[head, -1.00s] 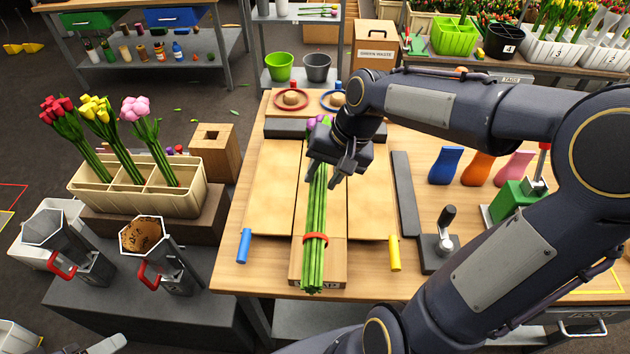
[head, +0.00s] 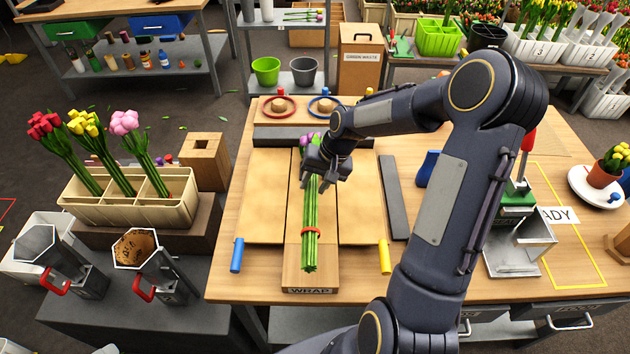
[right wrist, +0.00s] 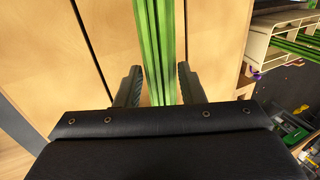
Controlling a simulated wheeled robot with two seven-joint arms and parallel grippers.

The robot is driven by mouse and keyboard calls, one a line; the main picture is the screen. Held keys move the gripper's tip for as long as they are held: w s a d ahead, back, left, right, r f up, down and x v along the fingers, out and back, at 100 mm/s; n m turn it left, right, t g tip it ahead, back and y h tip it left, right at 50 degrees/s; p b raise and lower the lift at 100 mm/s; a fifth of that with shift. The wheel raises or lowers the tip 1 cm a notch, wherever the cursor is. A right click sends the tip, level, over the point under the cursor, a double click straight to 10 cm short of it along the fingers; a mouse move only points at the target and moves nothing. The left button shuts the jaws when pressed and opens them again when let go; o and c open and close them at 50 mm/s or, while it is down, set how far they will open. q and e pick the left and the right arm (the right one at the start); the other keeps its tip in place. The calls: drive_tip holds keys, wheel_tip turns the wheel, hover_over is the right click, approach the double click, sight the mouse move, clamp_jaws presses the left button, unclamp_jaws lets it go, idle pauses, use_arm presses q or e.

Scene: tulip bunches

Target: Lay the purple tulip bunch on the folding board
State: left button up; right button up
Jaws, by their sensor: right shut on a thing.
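The purple tulip bunch (head: 310,218), with long green stems and a red band, is over the middle strip of the folding board (head: 268,196), heads toward the back. I cannot tell whether it touches the board. My right gripper (head: 325,176) is shut on its stems just below the purple heads and partly hides them. In the right wrist view the stems (right wrist: 160,50) run between the two fingers (right wrist: 155,88). The board's side panels are flat, and its WRAP label shows at the front. Only a sliver of what may be my left gripper (head: 107,349) shows at the bottom edge.
A cream holder (head: 135,212) with red, yellow and pink bunches stands left of the table. A blue peg (head: 237,255) and a yellow peg (head: 384,257) flank the board's front. A dark bar (head: 393,198) lies right of it. A green-topped press (head: 518,235) stands further right.

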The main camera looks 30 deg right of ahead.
drive_tip(key=shift+r, duration=0.1)
drive_tip(key=o, duration=1.2)
drive_tip(key=shift+r, duration=0.15)
drive_tip(key=v, duration=1.1)
drive_tip(key=s+a+r+n+t, duration=0.1)
drive_tip(key=s+a, duration=0.3)
drive_tip(key=s, duration=0.3)
drive_tip(key=s+a+n+t, duration=0.1)
drive_tip(key=s+a+n, duration=0.1)
drive_tip(key=s+a, duration=0.2)
drive_tip(key=s+a+r+n+t, duration=0.1)
drive_tip(key=s+a, duration=0.3)
drive_tip(key=s, duration=0.6)
drive_tip(key=shift+a+r+n+b, duration=0.2)
drive_tip(key=shift+r+n+b, duration=0.15)
drive_tip(key=shift+n, duration=0.25)
